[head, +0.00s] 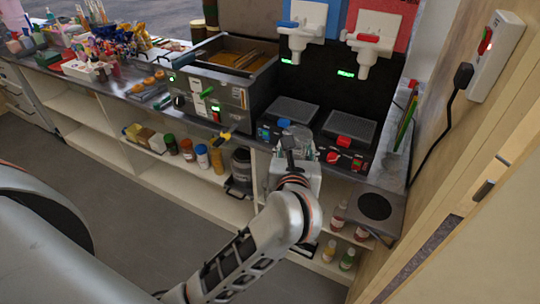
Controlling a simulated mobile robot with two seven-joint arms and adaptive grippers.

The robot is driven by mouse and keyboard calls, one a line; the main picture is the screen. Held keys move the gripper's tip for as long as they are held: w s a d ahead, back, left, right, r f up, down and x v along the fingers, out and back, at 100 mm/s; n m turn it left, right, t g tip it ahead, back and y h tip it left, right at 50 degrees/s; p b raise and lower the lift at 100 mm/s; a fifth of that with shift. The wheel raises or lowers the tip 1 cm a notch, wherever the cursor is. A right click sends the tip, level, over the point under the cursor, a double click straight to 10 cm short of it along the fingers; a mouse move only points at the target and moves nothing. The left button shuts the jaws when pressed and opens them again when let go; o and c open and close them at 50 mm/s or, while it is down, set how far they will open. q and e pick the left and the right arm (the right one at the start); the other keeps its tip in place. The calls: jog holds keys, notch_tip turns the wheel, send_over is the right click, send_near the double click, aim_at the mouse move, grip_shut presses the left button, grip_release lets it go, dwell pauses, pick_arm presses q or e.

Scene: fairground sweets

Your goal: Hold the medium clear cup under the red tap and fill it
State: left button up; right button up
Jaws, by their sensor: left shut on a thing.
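The red tap (369,42) is a white spout with a red lever on a red panel at the upper right. My left gripper (293,150) is below and left of it, in front of the counter machines. It is shut on what looks like the clear cup (300,134), which is small, see-through and partly hidden by the gripper. The cup is apart from the red tap, lower and to the left. I cannot tell whether anything is in it. My right gripper is not in view.
A blue tap (301,34) hangs left of the red one. Two dark machines (348,133) stand under the taps. A metal fryer (222,78) is to the left. A right wall has a socket and cable (452,110). Shelves with bottles are below the counter.

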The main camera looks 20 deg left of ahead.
pick_arm(q)
jog(key=w+d+h, duration=0.1)
jog(key=w+d, duration=0.2)
jog(key=w, duration=0.3)
jog(key=w+d+m+h, duration=0.1)
jog(key=w+d, duration=0.2)
jog(key=w, duration=0.4)
jog(key=w+d+m+h, duration=0.1)
jog(key=w+d, duration=0.2)
jog(key=w, duration=0.4)
jog(key=shift+f+t, duration=0.1)
jog(key=shift+t, duration=0.3)
jog(key=b+x, duration=0.2)
jog(key=x, duration=0.1)
jog(key=b+x, duration=0.1)
jog(key=shift+w+d+b, duration=0.3)
jog(key=shift+b, duration=0.1)
jog(key=shift+w+b, duration=0.55)
jog(key=shift+w, duration=0.2)
jog(key=shift+w+b, duration=0.3)
jog(key=shift+w, duration=0.25)
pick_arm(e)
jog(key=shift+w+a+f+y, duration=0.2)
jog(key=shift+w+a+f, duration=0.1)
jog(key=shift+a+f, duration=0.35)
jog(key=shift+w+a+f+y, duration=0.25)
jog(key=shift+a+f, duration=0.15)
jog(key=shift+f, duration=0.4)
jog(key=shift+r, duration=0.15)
